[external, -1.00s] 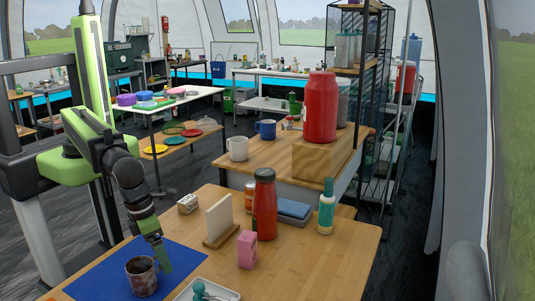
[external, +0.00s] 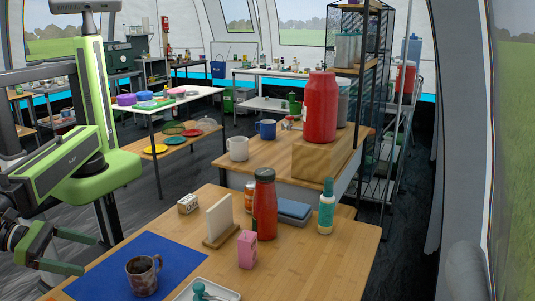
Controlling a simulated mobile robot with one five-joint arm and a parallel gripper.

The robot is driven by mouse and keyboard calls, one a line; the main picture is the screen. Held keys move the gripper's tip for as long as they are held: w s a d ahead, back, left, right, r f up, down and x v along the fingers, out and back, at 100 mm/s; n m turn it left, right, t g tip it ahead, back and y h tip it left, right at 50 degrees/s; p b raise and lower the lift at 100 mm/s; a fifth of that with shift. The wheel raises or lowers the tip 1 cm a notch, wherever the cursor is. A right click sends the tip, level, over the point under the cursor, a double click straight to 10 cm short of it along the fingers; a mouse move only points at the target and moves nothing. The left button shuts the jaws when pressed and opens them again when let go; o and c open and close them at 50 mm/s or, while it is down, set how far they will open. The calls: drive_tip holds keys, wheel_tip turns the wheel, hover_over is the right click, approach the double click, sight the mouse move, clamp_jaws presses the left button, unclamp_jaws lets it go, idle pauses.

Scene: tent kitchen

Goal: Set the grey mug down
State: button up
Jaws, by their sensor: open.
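The grey mug (external: 142,278), with brownish mottling, stands upright on the blue mat (external: 178,262) near the table's front edge. Its handle points to the right and back. My gripper (external: 82,253) is at the left edge of the picture, open and empty. Its green fingers are apart, one above the other, and point right toward the mug. There is a clear gap between the fingertips and the mug.
A white tray (external: 182,297) with a teal item lies close right of the mug. Behind are a pink box (external: 247,249), an upright white board (external: 219,217), a red bottle (external: 265,210) and a teal bottle (external: 326,210). The mat's back part is clear.

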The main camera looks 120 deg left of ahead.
drive_tip(key=b, duration=0.3)
approach(154, 269)
drive_tip(key=shift+s+a+f+b+x, duration=0.1)
drive_tip(key=shift+b+x, duration=0.05)
drive_tip(key=shift+x, duration=0.8)
drive_tip(key=shift+s+a+f+b+x, duration=0.1)
drive_tip(key=shift+s+b+x, duration=0.1)
drive_tip(key=shift+x, duration=0.75)
drive_tip(key=shift+s+a+f+b+x, duration=0.1)
drive_tip(key=shift+b+x, duration=0.05)
drive_tip(key=shift+x, duration=0.8)
drive_tip(key=shift+d, duration=0.1)
drive_tip(key=c, duration=1.7)
drive_tip(key=shift+o, duration=0.2)
drive_tip(key=s+d+r+p, duration=0.7)
drive_tip(key=s+r+p, duration=0.2)
drive_tip(key=r+p, duration=0.2)
drive_tip(key=shift+s, duration=0.2)
